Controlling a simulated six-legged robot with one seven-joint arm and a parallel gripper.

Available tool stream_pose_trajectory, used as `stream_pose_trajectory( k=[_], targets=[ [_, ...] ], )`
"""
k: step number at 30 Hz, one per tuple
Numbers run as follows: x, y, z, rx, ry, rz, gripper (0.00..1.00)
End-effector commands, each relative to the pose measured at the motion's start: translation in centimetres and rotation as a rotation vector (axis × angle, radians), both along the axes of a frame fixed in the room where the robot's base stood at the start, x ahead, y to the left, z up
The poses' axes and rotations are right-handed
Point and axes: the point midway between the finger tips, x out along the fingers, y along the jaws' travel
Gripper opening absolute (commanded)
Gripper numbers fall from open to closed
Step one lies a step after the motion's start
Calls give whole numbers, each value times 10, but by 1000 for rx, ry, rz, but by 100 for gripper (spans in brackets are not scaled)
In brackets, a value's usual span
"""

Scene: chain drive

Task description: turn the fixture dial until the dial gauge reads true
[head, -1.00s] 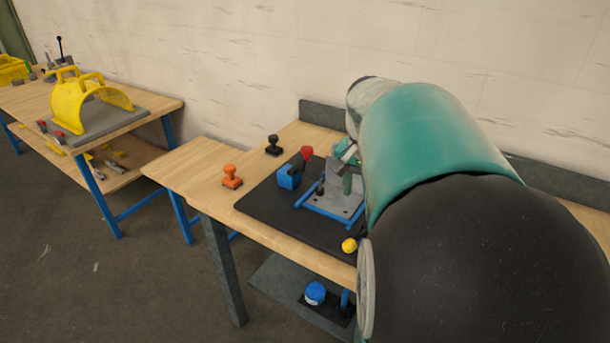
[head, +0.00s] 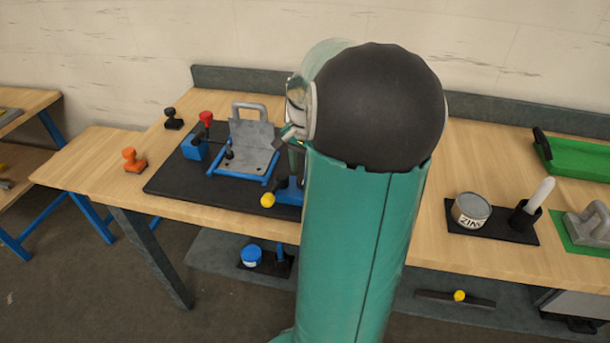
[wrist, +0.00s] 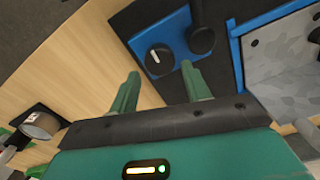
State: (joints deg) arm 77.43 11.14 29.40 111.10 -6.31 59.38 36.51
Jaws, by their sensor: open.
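The fixture dial (wrist: 160,58) is a round black knob with a white mark, set on a blue base (wrist: 151,27) in the wrist view. My gripper (wrist: 160,70) is open and empty, with its two green fingertips spread below the dial in the picture. I cannot tell how far above it they are. In the head view my gripper (head: 287,136) is over the right part of the blue-framed fixture (head: 237,176), and my arm hides part of that area. I cannot make out a gauge face or a reading in either view.
A black round part with a post (wrist: 201,40) stands close beside the dial. A yellow ball knob (head: 267,200) is at the mat's front edge. A red-topped lever (head: 206,118) and orange stamp (head: 134,160) are left. A tin (head: 470,210) stands right.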

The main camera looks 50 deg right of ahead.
Motion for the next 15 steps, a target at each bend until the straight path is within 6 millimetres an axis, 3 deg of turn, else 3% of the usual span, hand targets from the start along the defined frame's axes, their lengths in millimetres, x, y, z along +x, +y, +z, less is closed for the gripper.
stream_pose_trajectory(
  k=[6,15],
  targets=[
    [0,0,-29,1,0,0,48],
    [0,0,-35,-1,0,1,48]
  ],
)
